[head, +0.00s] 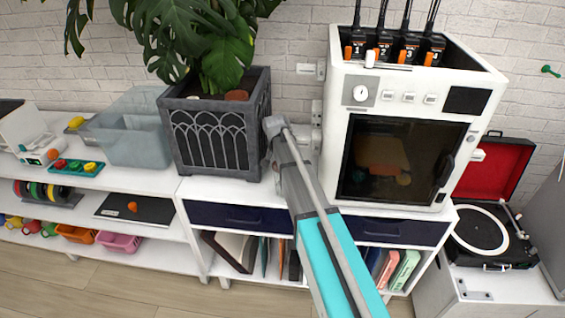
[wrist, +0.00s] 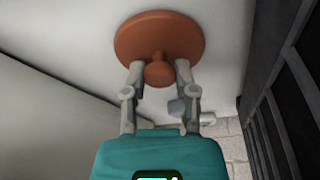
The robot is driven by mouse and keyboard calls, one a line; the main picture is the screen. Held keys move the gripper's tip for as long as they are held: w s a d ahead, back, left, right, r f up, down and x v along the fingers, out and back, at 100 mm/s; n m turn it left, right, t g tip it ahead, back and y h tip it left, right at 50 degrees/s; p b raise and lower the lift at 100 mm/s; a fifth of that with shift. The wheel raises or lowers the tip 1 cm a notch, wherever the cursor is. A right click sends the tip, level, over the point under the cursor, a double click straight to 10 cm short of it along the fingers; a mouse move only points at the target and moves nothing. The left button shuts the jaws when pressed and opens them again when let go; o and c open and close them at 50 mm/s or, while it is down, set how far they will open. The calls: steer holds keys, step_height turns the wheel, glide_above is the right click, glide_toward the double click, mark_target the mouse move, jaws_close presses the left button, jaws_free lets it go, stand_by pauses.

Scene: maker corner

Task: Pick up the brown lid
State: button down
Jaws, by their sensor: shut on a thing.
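The brown lid (wrist: 160,38) is a round, flat disc with a small knob, seen in the wrist view. Its knob points toward my gripper (wrist: 160,72). The two fingers are shut on the knob, one on each side. The disc lies beyond the fingertips, in front of a white surface. I cannot tell whether the lid touches that surface or is clear of it. In the head view my arm reaches in between the dark planter and the white oven, and I cannot make out the lid there.
The grey planter (head: 219,135) with a leafy plant stands close on the left of my arm. The white oven (head: 340,100) with a dark glass door is close on the right. A clear blue bin (head: 130,140) and a red-lined record player (head: 482,232) are farther out.

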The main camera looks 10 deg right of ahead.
steer(key=shift+r, duration=0.1)
step_height(320, 180, up, 28)
steer(key=p, duration=2.8)
steer(key=shift+f, duration=0.2)
step_height(320, 180, down, 7)
steer(key=b, duration=0.7)
steer(key=shift+s+r, duration=0.1)
